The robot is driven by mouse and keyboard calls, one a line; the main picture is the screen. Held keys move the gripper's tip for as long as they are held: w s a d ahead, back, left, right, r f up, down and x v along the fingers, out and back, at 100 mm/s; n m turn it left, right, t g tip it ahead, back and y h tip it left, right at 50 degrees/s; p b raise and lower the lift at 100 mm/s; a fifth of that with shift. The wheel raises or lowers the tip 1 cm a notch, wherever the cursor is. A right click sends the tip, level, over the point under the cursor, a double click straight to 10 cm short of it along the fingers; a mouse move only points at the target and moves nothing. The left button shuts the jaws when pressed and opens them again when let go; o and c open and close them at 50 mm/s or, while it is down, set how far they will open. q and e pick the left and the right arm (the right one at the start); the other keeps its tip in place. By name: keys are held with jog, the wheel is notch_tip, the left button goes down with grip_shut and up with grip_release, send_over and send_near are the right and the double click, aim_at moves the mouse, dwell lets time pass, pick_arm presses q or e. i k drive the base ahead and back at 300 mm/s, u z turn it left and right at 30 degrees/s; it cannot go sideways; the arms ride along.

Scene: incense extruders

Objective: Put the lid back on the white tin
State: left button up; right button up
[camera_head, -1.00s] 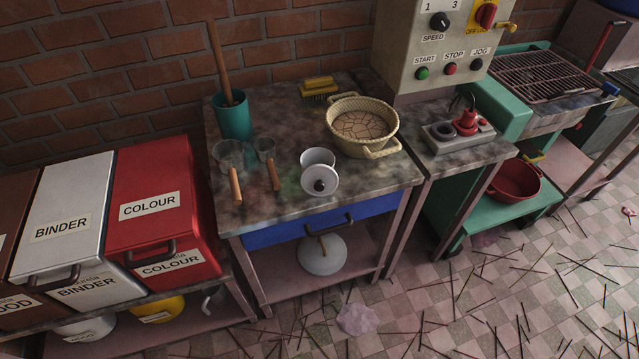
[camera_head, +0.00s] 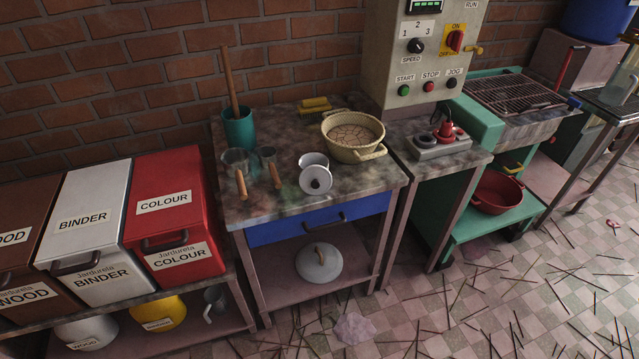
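The white tin (camera_head: 313,160) stands upright on the worktop, near its front edge. Its lid (camera_head: 316,180), a light disc with a dark knob, is tilted against the front of the tin, with the knob facing me. The tin's top looks open; its inside is too small to read. Neither of my grippers shows in the view.
On the worktop (camera_head: 290,207), two metal scoops (camera_head: 238,165) with wooden handles lie left of the tin, a teal pot (camera_head: 239,130) stands behind them, and a cream basket (camera_head: 353,137) stands right. A blue drawer (camera_head: 318,219) is below. Sticks litter the floor.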

aim_at(306, 160)
jog(key=z, duration=0.1)
jog(key=i, duration=0.55)
jog(key=u, duration=1.2)
